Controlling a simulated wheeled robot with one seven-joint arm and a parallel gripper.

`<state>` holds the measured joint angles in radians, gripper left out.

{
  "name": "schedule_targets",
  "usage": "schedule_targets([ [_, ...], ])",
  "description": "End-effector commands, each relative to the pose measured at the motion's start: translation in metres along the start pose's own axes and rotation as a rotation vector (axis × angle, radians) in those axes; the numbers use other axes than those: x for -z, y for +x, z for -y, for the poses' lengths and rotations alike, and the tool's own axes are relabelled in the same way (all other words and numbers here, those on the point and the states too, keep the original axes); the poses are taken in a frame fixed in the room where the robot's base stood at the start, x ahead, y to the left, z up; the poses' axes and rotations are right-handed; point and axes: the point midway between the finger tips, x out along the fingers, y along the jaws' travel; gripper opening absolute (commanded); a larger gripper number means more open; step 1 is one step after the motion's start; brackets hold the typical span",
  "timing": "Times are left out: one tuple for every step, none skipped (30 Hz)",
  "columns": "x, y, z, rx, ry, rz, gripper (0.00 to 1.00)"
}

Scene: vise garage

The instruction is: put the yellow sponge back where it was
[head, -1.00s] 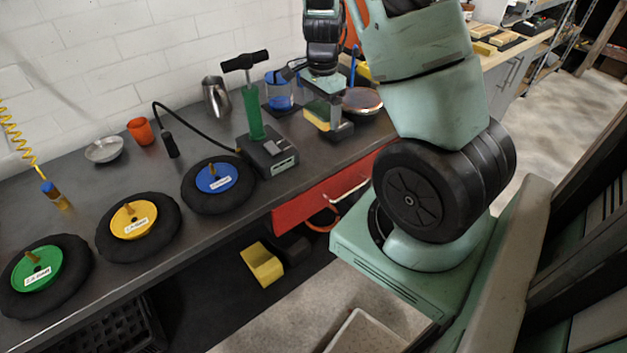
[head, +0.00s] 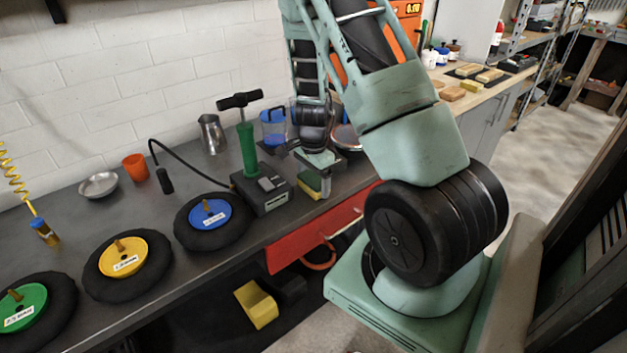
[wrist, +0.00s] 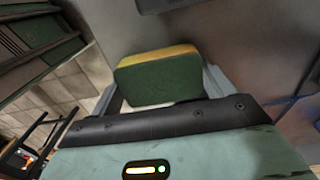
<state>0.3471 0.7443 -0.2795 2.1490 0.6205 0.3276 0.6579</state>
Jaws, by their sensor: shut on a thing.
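The yellow sponge (head: 312,184) has a green scouring side. My gripper (head: 318,188) is shut on it near the front edge of the dark workbench (head: 120,205), just right of the pump box. In the wrist view the sponge (wrist: 158,76) sits between the fingers, green face toward the camera and yellow along its top edge. The arm partly hides it in the head view. I cannot tell whether its underside touches the bench.
The pump box with green cylinder (head: 262,192) stands left of the gripper. A blue jug (head: 273,127) and a round pan (head: 346,137) are behind. Several sponge-like blocks (head: 470,85) lie on the far counter.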

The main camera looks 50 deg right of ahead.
Motion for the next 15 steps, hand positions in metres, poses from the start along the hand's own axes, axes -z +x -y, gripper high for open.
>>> schedule_targets([
  [-0.0001,-0.0001,0.0000,0.000,0.000,0.000,0.59],
  [-0.0001,0.0000,0.0000,0.000,0.000,0.000,0.59],
  [-0.0001,0.0009,-0.0001,0.000,0.000,0.000,0.59],
  [-0.0001,0.0020,-0.0001,0.000,0.000,0.000,0.59],
  [-0.0001,0.0032,-0.0001,-0.001,0.000,0.000,0.59],
  [-0.0001,0.0046,-0.0002,-0.001,0.000,0.000,0.59],
  [-0.0001,0.0031,-0.0001,0.000,0.000,0.000,0.89],
  [-0.0001,0.0029,-0.0001,0.000,0.000,0.000,0.97],
  [-0.0001,0.0028,-0.0001,0.000,0.000,0.000,1.00],
  [-0.0001,0.0028,-0.0001,0.000,0.000,0.000,1.00],
  [-0.0001,0.0027,-0.0001,0.000,0.000,0.000,1.00],
  [-0.0001,0.0027,-0.0001,0.000,0.000,0.000,1.00],
  [-0.0001,0.0027,-0.0001,0.000,0.000,0.000,1.00],
  [-0.0001,0.0025,-0.0001,0.000,0.000,0.000,1.00],
  [-0.0001,0.0016,0.0000,0.000,0.000,0.000,1.00],
])
